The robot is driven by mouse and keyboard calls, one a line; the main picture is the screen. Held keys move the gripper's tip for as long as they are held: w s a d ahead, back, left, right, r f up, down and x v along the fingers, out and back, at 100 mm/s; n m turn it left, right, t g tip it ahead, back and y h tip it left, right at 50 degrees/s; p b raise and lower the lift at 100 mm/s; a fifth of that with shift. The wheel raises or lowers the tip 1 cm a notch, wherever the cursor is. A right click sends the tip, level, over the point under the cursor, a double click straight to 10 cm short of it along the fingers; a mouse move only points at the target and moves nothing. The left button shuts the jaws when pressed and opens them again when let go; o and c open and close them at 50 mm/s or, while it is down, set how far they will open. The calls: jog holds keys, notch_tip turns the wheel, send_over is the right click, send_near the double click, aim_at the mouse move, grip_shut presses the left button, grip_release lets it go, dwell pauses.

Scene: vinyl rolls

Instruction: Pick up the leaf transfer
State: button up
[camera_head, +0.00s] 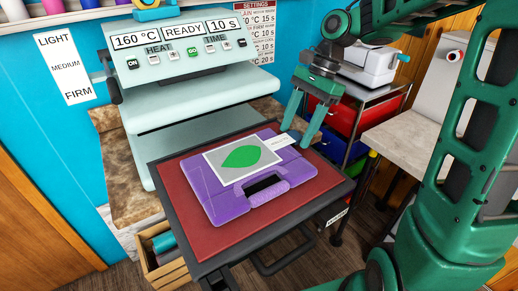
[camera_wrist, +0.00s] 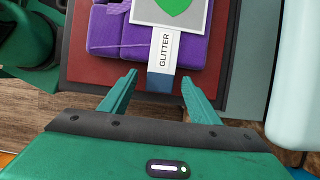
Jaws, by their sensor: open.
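The leaf transfer is a pale sheet with a green leaf (camera_head: 242,158), lying flat on a folded purple bag (camera_head: 205,188). A white tab (camera_head: 283,141) extends from the sheet's right side toward my gripper. In the wrist view the leaf transfer (camera_wrist: 207,16) is cut off at the top, and its tab (camera_wrist: 165,48) reads "GLITTER" and has a blue-grey end. My gripper (camera_head: 298,135) is open and empty at the tab's outer end. In the wrist view its fingertips (camera_wrist: 160,77) appear on either side of the blue-grey end; their height above it is unclear.
The bag lies on a red pad (camera_head: 215,242) in a dark-framed tray. A pale green heat press (camera_head: 190,50) showing "READY" stands behind. A drawer unit (camera_head: 345,115) and a pale counter (camera_head: 405,135) stand to the right. A wooden crate (camera_head: 165,265) is below left.

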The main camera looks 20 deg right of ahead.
jog(key=c, duration=1.1)
